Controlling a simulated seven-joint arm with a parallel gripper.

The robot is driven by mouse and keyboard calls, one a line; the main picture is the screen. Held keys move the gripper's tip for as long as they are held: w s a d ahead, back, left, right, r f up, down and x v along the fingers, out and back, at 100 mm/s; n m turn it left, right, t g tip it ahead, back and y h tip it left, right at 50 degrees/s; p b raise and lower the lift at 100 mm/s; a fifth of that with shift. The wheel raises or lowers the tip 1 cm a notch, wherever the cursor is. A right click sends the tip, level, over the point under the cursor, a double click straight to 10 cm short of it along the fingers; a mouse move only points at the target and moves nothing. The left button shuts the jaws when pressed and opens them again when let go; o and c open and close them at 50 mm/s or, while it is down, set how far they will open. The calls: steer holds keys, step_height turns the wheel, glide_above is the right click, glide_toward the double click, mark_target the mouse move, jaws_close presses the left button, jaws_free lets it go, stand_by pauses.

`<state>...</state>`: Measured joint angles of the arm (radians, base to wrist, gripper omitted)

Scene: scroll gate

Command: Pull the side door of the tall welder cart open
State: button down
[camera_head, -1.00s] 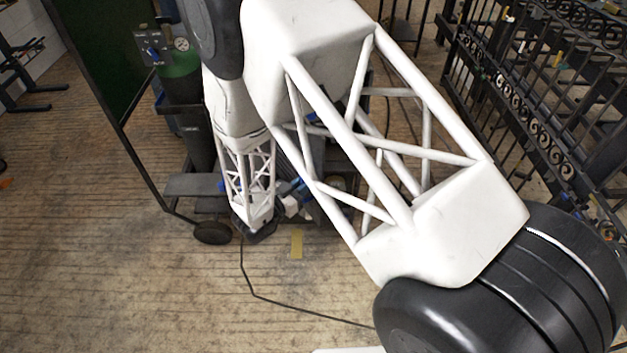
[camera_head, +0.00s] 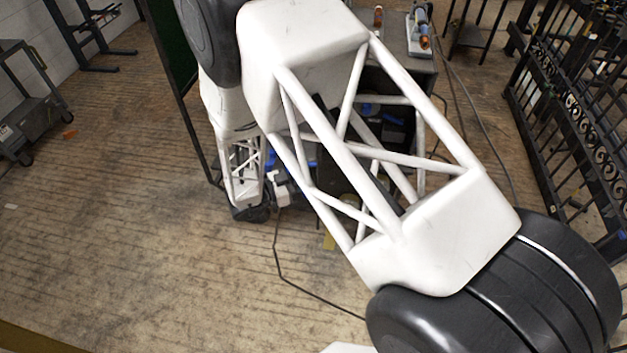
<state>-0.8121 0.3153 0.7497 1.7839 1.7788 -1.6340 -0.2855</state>
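A dark grey cabinet-like body, which I take to be the tall welder cart (camera_head: 409,71), stands behind my arm at top centre. My white lattice arm link covers most of it. Through the lattice I see a dark interior or panel with small blue parts. I cannot tell whether its side door is open. My gripper (camera_head: 281,189) seems to be the small white and blue part beside my black wrist joint, low at the cart's left side. The arm partly hides it, and its fingers and any contact are not clear.
A dark green screen (camera_head: 169,45) stands at upper left. A black iron gate (camera_head: 575,125) stands on the right. A grey trolley (camera_head: 28,110) is at far left. A black cable (camera_head: 300,290) lies on the wooden floor.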

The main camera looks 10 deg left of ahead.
steer(key=shift+w+a, duration=0.1)
steer(key=shift+a, duration=0.25)
steer(key=c, duration=1.2)
jaws_free()
steer(key=shift+o, duration=0.2)
steer(key=v, duration=0.7)
steer(key=shift+s+a, duration=0.25)
steer(key=shift+a, duration=0.05)
